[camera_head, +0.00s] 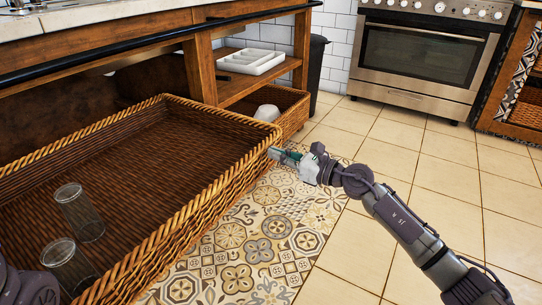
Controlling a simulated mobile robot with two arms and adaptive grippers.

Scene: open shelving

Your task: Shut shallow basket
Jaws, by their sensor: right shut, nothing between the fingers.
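The shallow basket (205,207), a wide brown wicker drawer, is pulled far out from under the counter at left. One clear glass (80,214) and a second clear glass (68,262) are inside it, near the left. My right gripper (281,155) is shut and empty, at the basket's right corner just outside the rim. I cannot tell whether its fingertips touch the wicker. Part of my left arm shows at the bottom left edge; its gripper is out of view.
A smaller wicker basket (293,117) holding a white bowl (267,113) sits behind, under a shelf with a white tray (250,61). A dark bin (314,75) and an oven (420,58) stand at the back. Tiled floor (425,150) at right is clear apart from my right arm.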

